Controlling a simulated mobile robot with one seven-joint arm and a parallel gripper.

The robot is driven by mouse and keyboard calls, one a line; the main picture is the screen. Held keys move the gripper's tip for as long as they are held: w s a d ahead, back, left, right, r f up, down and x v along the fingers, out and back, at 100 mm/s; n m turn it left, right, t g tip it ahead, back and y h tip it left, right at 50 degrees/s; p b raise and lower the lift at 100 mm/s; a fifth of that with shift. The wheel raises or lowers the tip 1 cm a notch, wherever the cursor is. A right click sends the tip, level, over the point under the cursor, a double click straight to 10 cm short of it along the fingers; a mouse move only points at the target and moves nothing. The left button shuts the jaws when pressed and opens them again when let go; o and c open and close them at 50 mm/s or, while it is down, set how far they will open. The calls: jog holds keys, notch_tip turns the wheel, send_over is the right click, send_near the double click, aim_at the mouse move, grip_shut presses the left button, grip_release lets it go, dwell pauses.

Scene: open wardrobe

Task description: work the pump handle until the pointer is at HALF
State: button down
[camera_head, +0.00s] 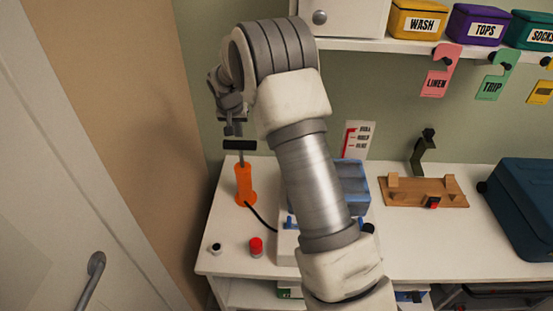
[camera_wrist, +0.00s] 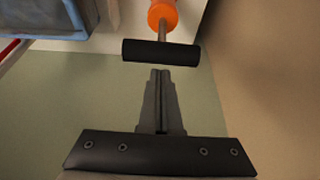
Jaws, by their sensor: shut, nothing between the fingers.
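An orange pump (camera_head: 244,186) stands upright on the white counter. Its black T-shaped handle (camera_head: 240,145) sits on a short rod above the body. The handle also shows in the wrist view (camera_wrist: 160,51). My gripper (camera_head: 233,131) is just above the handle; in the wrist view its fingertips (camera_wrist: 160,73) are together, pointing at the handle with nothing between them. I cannot tell whether they touch it. A white card with red marks and small lettering (camera_head: 357,137) stands behind my arm. It is partly hidden, and I cannot read where a pointer stands.
A black hose (camera_head: 262,217) runs from the pump towards a blue item (camera_head: 352,185) partly behind my arm. A red-capped item (camera_head: 256,246) and a small round item (camera_head: 215,248) lie at the front. A wooden stand (camera_head: 424,192) and dark blue case (camera_head: 525,205) are right.

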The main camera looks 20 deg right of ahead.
aim_at(239, 148)
jog(key=shift+f, duration=0.1)
dwell(0.4)
notch_tip(239, 148, down, 8)
jog(key=b, duration=0.6)
jog(key=shift+r+p, duration=2.15)
jog(key=shift+r, duration=2)
jog(key=shift+f, duration=0.15)
notch_tip(239, 148, down, 8)
jog(key=b, duration=0.6)
jog(key=shift+r+p, duration=2.4)
jog(key=shift+r, duration=1.75)
jog(key=shift+f, duration=0.2)
